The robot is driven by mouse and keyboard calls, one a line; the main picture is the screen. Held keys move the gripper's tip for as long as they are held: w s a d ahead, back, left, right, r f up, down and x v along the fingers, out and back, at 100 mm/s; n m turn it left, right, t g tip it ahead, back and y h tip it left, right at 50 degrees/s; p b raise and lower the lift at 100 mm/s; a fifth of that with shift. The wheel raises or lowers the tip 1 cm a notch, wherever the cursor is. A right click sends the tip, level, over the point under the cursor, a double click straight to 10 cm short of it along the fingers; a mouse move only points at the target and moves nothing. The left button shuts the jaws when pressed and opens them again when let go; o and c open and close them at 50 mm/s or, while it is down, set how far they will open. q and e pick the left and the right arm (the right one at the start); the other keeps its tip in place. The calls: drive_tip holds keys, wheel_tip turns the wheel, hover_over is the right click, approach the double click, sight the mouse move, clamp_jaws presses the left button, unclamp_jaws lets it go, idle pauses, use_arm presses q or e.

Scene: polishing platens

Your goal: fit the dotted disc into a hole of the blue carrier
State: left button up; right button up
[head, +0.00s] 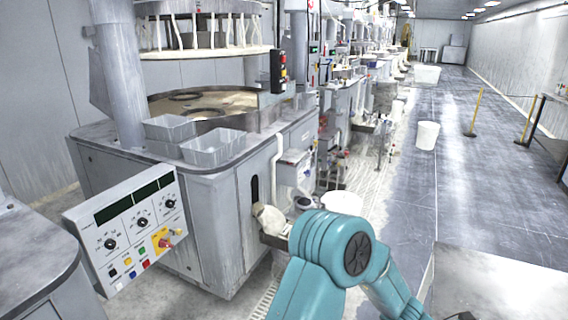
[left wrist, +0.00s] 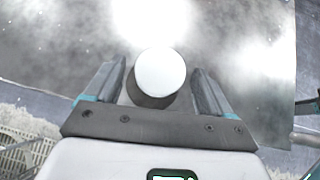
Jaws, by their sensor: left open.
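In the left wrist view my left gripper (left wrist: 158,67) is open, its two dark fingers on either side of a short round piece (left wrist: 160,70) with a plain white top and a dark side. The piece is between the fingers, with a gap visible on at least the right side. I see no dots on it, so I cannot tell if it is the dotted disc. I make out no blue carrier in either view. The head view shows my teal arm at the lower middle, but not its gripper. My right gripper is not seen.
A grey tabletop (head: 500,285) is at the lower right; its bright, scuffed surface (left wrist: 240,95) lies under my left gripper. The aisle (head: 455,120) beyond is mostly free.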

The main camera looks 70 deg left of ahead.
use_arm(q)
drive_tip(key=shift+r, duration=0.1)
drive_tip(key=c, duration=1.1)
drive_tip(key=shift+o, duration=0.2)
drive_tip(key=shift+r+p, duration=3)
drive_tip(key=shift+r, duration=0.5)
